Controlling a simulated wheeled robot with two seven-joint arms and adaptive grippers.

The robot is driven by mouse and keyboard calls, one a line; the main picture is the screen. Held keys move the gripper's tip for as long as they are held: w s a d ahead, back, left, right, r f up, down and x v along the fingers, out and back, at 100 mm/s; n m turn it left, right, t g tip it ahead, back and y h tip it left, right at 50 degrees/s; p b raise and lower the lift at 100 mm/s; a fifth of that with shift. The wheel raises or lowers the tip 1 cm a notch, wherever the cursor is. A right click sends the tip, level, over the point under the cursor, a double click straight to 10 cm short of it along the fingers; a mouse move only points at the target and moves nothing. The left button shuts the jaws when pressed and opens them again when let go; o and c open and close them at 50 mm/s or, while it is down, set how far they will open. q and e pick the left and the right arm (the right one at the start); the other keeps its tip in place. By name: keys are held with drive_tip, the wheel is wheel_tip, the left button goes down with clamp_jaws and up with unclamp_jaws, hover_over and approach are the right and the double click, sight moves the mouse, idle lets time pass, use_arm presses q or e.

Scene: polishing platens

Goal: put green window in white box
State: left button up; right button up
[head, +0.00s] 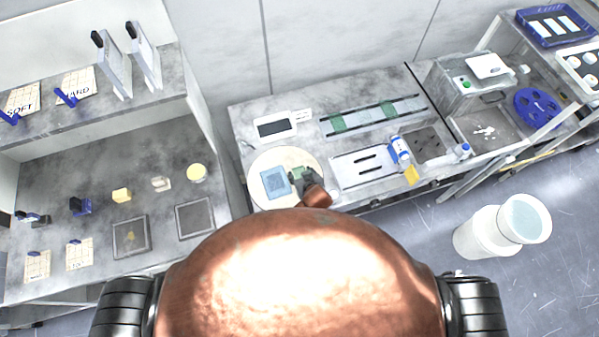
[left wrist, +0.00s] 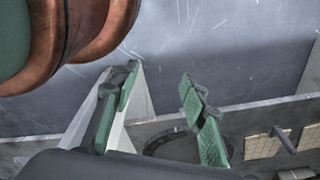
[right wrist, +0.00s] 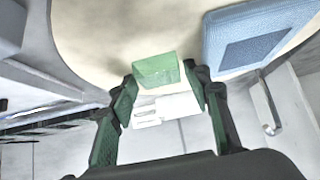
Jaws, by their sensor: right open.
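The green window is a small translucent green block (right wrist: 157,69) on the round cream platen (right wrist: 110,45). It also shows small in the head view (head: 296,173), beside a blue square piece (head: 274,181). My right gripper (right wrist: 160,86) is open, with its fingertips on either side of the block's near end; I cannot tell if they touch it. It also shows in the head view (head: 308,182). My left gripper (left wrist: 155,83) is open and empty above the floor, near a bench edge. Which item is the white box is unclear; a white tray (head: 487,65) sits on the machine at right.
A white display unit (head: 275,126) stands behind the platen. A white and blue bottle (head: 399,150) stands right of a slotted plate (head: 363,168). A left bench (head: 60,195) holds small blocks and square plates. White cylinders (head: 482,235) stand on the floor at right.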

drive_tip(key=c, duration=1)
use_arm(q)
drive_tip(key=shift+s, duration=0.55)
use_arm(e)
drive_tip(key=shift+c, duration=0.5)
